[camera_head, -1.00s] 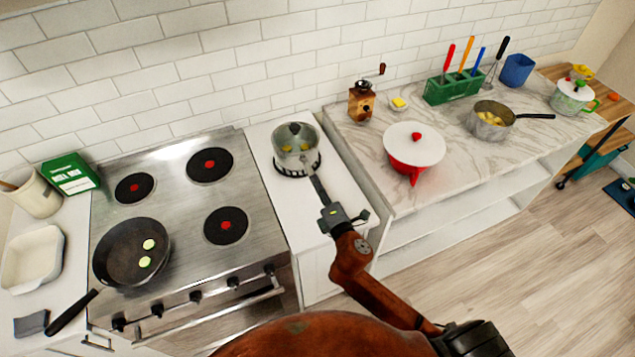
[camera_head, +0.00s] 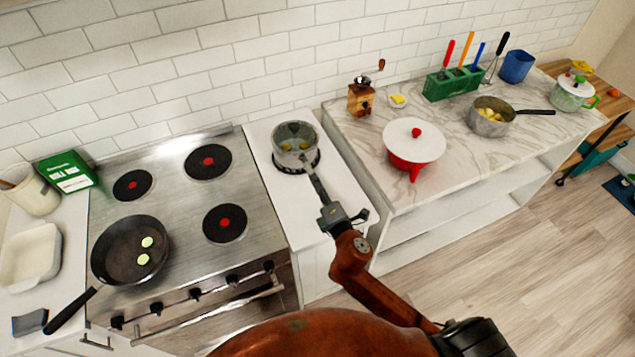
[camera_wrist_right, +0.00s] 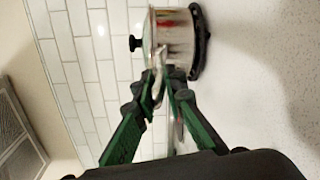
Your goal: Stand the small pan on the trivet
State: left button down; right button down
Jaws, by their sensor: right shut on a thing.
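The small pan (camera_head: 303,149) is a grey metal pan with a lid that has a dark knob, and yellow pieces show through it. It stands upright over the round black trivet (camera_head: 284,169) on the narrow white counter. In the right wrist view the pan (camera_wrist_right: 174,38) meets the trivet (camera_wrist_right: 201,45) with no clear gap, though blur hides the exact contact. My right gripper (camera_head: 314,184) is shut on the pan's handle, on the near side. Its green fingers (camera_wrist_right: 160,84) close around the handle in the right wrist view. My left gripper is out of view.
The stove (camera_head: 180,238) on the left holds a black frying pan (camera_head: 120,262). On the marble counter (camera_head: 455,165) at right are a red pot with a white lid (camera_head: 413,145), a wooden grinder (camera_head: 361,98) and a saucepan (camera_head: 490,127). White counter in front of the trivet is clear.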

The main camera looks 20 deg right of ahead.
jog(key=shift+r, duration=0.15)
jog(key=c, duration=1.9)
grip_release()
jog(key=shift+s, duration=0.1)
jog(key=shift+f, duration=0.4)
jog(key=s+r, duration=0.1)
jog(key=s, duration=1.1)
jog(key=shift+r, duration=0.15)
jog(key=shift+d, duration=0.15)
